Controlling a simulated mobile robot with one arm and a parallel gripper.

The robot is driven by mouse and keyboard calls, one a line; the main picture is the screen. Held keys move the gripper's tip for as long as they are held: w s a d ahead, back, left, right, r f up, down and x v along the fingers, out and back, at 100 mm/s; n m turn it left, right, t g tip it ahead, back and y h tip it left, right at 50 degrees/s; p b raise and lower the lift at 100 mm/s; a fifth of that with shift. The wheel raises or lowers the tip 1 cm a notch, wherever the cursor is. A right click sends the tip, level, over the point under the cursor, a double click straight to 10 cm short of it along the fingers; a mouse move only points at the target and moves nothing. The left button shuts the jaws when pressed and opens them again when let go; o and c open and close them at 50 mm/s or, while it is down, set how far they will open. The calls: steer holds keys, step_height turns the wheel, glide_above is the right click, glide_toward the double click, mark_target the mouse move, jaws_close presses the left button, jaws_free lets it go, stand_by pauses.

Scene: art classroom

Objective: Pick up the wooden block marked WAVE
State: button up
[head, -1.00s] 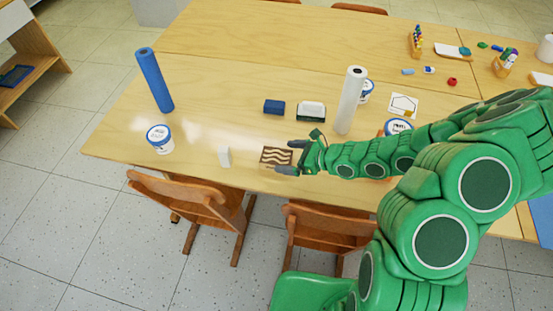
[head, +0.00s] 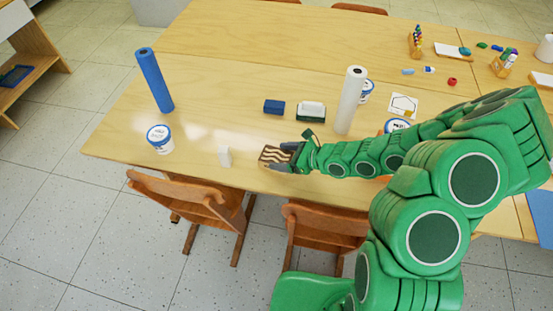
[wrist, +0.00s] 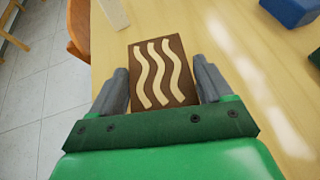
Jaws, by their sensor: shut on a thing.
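The wooden block marked WAVE (head: 272,154) is dark brown with several pale wavy stripes on top. It is at the front edge of the table. My gripper (head: 282,158) reaches in from the right and is shut on the block. In the wrist view the block (wrist: 163,72) sits between the two grey fingers of my gripper (wrist: 163,88), its far end sticking out past the fingertips. I cannot tell whether the block touches the table.
A white block (head: 225,156) stands left of the gripper. A blue block (head: 274,107) and a white-and-green eraser (head: 311,110) lie behind. A white roll (head: 351,101) stands near my arm. A tub (head: 160,139) and a blue roll (head: 154,80) are further left. Chairs (head: 325,222) stand in front.

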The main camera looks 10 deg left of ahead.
mark_target(283, 158)
stand_by(0.3)
steer(key=shift+r, duration=4.95)
